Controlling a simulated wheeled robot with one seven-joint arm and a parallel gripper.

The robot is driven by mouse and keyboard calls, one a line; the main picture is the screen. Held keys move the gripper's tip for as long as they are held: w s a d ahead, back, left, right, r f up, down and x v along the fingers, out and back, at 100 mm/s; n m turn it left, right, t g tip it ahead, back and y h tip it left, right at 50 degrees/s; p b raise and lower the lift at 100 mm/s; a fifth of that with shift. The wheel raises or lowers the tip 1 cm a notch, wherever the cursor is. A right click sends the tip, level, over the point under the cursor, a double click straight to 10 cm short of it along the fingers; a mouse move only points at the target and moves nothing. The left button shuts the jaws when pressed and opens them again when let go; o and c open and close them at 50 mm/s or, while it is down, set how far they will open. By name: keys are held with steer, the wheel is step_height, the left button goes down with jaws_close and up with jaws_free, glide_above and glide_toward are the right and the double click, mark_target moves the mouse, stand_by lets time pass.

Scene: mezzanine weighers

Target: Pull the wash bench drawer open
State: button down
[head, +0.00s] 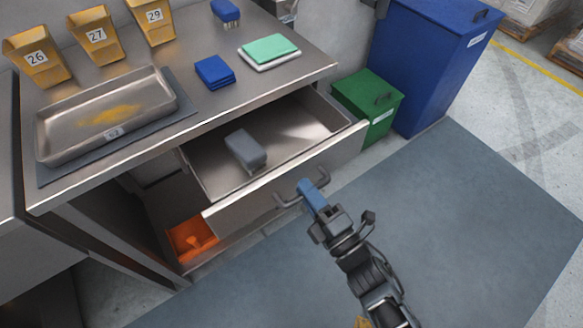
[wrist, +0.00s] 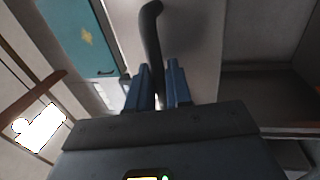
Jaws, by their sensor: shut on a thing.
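The wash bench drawer (head: 345,138) stands pulled out from under the steel worktop, its inside showing from above. A grey block (head: 246,150) lies in it. The drawer's bar handle (head: 288,203) is on the front panel. My gripper (head: 313,192) is at the right part of the handle, its blue fingers shut on it. In the wrist view the dark handle (wrist: 151,40) runs down between the two fingers (wrist: 158,88). The exact contact is hidden behind the fingers.
On the bench top (head: 215,105) are a steel tray (head: 165,88) with yellow residue, numbered yellow scoops (head: 97,38), blue pads (head: 214,71) and folded cloths (head: 270,48). An orange bin (head: 190,240) sits below. Green (head: 368,98) and blue bins (head: 425,65) stand right. The mat (head: 460,220) is clear.

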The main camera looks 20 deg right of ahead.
steer(key=shift+r+v, duration=0.15)
steer(key=shift+v, duration=0.7)
steer(key=shift+r+v, duration=0.15)
steer(key=shift+v, duration=0.7)
steer(key=shift+r+v, duration=0.2)
steer(key=shift+v, duration=0.65)
steer(key=shift+s, duration=0.1)
steer(key=c, duration=1.2)
jaws_free()
steer(key=b+v, duration=0.1)
steer(key=v, duration=0.6)
steer(key=shift+s+d+f+b, duration=0.15)
steer(key=shift+s+b, duration=0.2)
steer(key=shift+b, duration=0.05)
